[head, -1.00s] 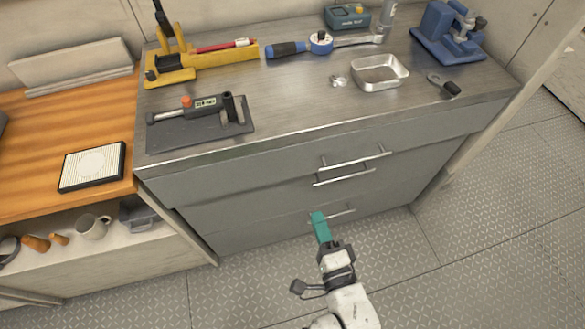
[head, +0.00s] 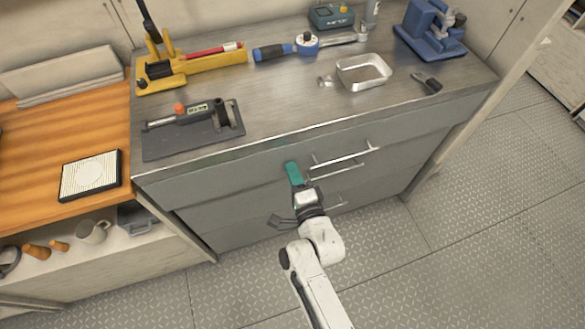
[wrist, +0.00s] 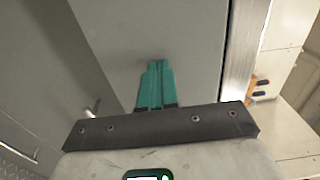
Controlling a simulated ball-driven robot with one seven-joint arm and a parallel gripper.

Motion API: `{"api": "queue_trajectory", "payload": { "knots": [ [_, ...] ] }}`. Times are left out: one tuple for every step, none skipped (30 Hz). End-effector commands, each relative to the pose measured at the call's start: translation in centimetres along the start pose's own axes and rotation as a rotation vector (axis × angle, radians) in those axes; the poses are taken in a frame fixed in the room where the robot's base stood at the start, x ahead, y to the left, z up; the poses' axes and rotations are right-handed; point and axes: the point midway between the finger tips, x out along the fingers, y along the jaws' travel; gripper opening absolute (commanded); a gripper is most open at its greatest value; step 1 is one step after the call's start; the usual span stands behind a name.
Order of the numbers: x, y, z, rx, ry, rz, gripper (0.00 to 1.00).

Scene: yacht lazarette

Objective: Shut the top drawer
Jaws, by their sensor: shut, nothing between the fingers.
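The grey top drawer (head: 228,178) is directly under the worktop's front edge, with a bar handle (head: 345,158) right of its middle. Its front seems to stand slightly forward of the drawers below; the exact gap is unclear. My gripper (head: 291,167) has its teal fingers together and empty, in front of the top drawer's face, left of the handle. In the wrist view the closed fingers (wrist: 155,66) point at the plain grey drawer front (wrist: 150,25). I cannot tell whether the tips touch it.
Lower drawers (head: 235,212) sit beneath. The worktop holds a metal tray (head: 342,83), a torque tool on a dark plate (head: 160,150), a blue vise (head: 425,35) and a ratchet (head: 275,52). A wooden bench (head: 35,185) adjoins at left. The patterned floor (head: 420,275) is clear at right.

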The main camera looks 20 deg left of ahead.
Motion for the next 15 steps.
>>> {"api": "queue_trajectory", "payload": {
  "knots": [
    [0.27, -0.04, 0.01, 0.000, 0.000, 0.000, 0.00],
    [0.35, -0.03, 0.02, 0.000, 0.000, 0.000, 0.00],
    [0.42, -0.01, 0.02, 0.001, 0.000, 0.000, 0.00],
    [0.44, 0.00, 0.02, 0.001, 0.000, 0.000, 0.00],
    [0.46, 0.01, 0.02, 0.001, 0.000, 0.000, 0.00],
    [0.47, 0.02, 0.02, 0.001, 0.000, 0.000, 0.00],
    [0.46, 0.02, 0.02, 0.001, 0.000, 0.000, 0.00],
    [0.46, 0.02, 0.02, 0.001, 0.000, 0.000, 0.00],
    [0.45, 0.02, 0.01, 0.001, 0.000, 0.000, 0.00],
    [0.45, 0.01, 0.01, 0.001, 0.000, 0.000, 0.00],
    [0.45, 0.01, 0.01, 0.001, 0.000, 0.000, 0.00],
    [0.45, 0.01, 0.01, 0.001, 0.000, 0.000, 0.00],
    [0.50, 0.02, 0.01, 0.001, 0.000, 0.000, 0.00],
    [0.64, 0.04, 0.00, 0.001, 0.000, -0.001, 0.00],
    [0.98, 0.10, 0.00, 0.000, 0.000, -0.001, 0.00]
  ]
}}
